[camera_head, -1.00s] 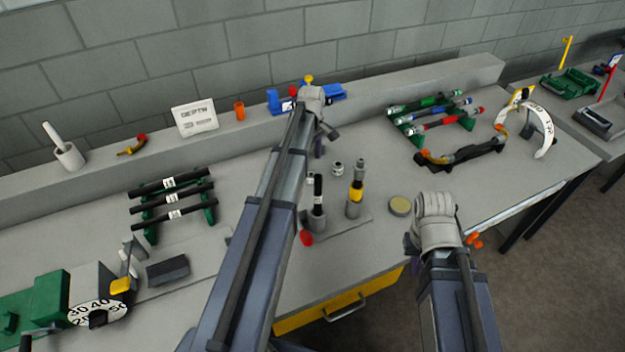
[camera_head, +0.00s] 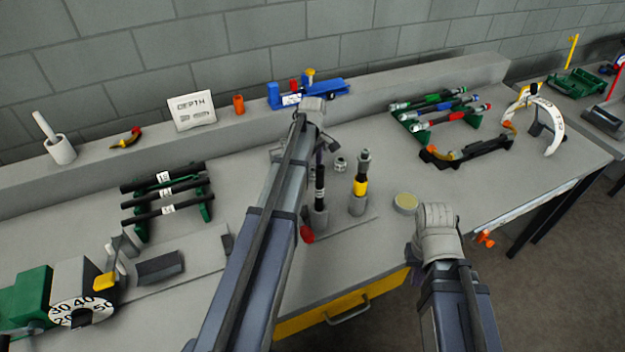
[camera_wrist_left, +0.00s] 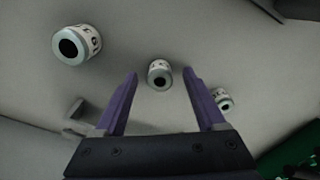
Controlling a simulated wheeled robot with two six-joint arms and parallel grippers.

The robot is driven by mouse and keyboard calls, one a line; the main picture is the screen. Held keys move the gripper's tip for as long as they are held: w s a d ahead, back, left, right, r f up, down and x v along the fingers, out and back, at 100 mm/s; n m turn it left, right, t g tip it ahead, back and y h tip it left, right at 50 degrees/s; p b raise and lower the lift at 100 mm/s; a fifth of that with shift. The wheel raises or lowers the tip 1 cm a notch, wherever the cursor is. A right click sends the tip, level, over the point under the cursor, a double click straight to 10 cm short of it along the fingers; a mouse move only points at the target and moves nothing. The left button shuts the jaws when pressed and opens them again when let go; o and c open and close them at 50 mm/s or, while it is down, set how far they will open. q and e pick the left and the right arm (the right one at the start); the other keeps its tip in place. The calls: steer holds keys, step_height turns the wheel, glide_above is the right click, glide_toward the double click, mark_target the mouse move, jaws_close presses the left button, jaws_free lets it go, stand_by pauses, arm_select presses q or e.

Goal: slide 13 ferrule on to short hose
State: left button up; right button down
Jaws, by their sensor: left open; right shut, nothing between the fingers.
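Three pale ferrules with dark printed marks show in the left wrist view: a large one (camera_wrist_left: 77,44) at the upper left, a smaller one (camera_wrist_left: 159,74) in the middle and another (camera_wrist_left: 222,100) at the right. Their numbers are too small to read surely. My left gripper (camera_wrist_left: 160,84) is open, its purple fingers on either side of the middle ferrule in the picture; contact cannot be told. In the head view, one ferrule (camera_head: 340,164) stands right of my left gripper (camera_head: 322,152). A black hose (camera_head: 320,184) stands upright in a grey holder. My right gripper (camera_head: 411,254) is shut and empty, largely hidden.
A second upright piece with a yellow band (camera_head: 360,186) stands beside the hose. A round tan disc (camera_head: 405,203) lies to its right. Black hoses lie on a green rack (camera_head: 206,206) at left. A machine with a number dial (camera_head: 82,311) is at lower left.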

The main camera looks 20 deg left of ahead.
arm_select(q)
steer(key=shift+f, duration=0.55)
steer(key=shift+r, duration=0.1)
jaws_close()
